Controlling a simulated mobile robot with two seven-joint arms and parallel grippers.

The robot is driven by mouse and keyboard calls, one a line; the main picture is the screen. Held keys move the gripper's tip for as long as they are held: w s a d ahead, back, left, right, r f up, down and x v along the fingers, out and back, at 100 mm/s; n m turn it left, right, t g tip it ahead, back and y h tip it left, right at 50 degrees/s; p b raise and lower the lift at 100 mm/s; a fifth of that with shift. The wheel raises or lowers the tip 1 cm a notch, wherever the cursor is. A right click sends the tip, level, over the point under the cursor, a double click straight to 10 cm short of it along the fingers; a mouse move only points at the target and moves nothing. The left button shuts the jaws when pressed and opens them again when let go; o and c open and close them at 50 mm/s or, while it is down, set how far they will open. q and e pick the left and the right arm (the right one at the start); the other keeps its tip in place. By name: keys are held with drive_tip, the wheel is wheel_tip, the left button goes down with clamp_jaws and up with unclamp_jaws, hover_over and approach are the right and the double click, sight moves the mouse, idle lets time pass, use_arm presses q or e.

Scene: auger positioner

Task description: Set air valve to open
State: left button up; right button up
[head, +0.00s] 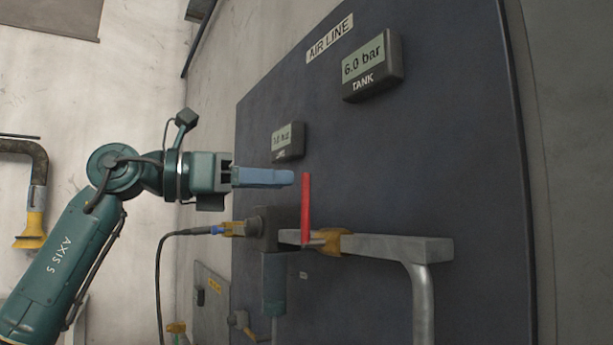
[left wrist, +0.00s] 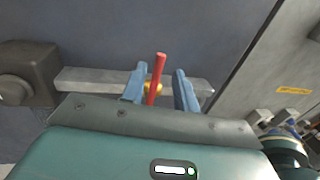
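The air valve has a red lever (head: 306,205) on a brass body (head: 330,241) set in a grey pipe (head: 385,246). In the head view the lever stands upright, crosswise to the pipe. My left gripper (head: 286,178) points right, with its blue fingertips just left of the lever's upper part. In the left wrist view the two fingers stand apart and the red lever (left wrist: 157,78) shows between them, with gaps on both sides. The gripper is open and holds nothing. My right gripper is not in view.
A dark panel (head: 440,150) backs the valve. It carries a tank display (head: 372,66) reading 6.0 bar and a smaller display (head: 287,141) whose text is too small to read surely. A dark block (head: 263,226) with a cable sits left of the valve, below my gripper.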

use_arm(q)
drive_tip(key=p+x, duration=0.1)
drive_tip(key=x, duration=0.4)
drive_tip(key=shift+w+d, duration=0.1)
drive_tip(key=shift+d, duration=0.15)
drive_tip(key=shift+c, duration=0.4)
clamp_jaws()
